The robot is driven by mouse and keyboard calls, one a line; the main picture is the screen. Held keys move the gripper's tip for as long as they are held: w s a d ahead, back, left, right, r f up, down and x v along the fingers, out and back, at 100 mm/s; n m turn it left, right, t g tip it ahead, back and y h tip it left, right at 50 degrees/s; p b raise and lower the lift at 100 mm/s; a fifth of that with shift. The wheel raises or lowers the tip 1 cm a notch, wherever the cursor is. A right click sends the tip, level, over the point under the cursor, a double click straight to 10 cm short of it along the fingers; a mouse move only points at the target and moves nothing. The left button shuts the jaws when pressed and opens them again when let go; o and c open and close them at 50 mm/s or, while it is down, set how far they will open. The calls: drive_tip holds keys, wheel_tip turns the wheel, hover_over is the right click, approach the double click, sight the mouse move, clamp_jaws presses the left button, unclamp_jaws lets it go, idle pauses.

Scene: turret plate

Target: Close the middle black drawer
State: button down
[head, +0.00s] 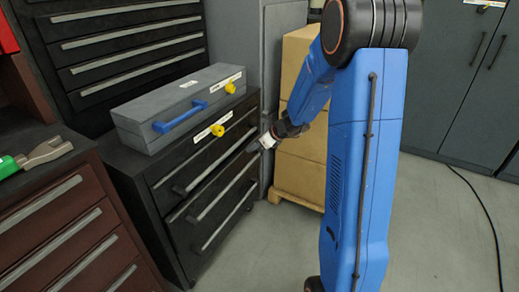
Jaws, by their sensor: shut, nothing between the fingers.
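The black drawer cabinet (159,172) stands left of centre, with several long pale handles along its front. The middle black drawer (222,180) seems to stand out a little from the front; how far it is open is hard to tell. My gripper (262,143) is shut and empty at the right end of the drawer front, close to the handles' far end. I cannot tell whether it touches the drawer.
A grey toolbox (170,98) with a blue handle lies on the cabinet. A brown drawer unit (50,215) stands at left, a black one (125,45) behind. Cardboard boxes (301,170) on a pallet stand behind my arm. Grey floor (275,255) in front is clear.

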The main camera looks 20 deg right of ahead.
sight(242, 147)
drive_tip(key=shift+w+a, duration=0.25)
drive_tip(key=shift+w, duration=0.1)
drive_tip(key=shift+w+a+r, duration=0.1)
drive_tip(key=shift+w+a, duration=0.65)
drive_tip(key=shift+w, duration=0.2)
drive_tip(key=shift+w+r, duration=0.1)
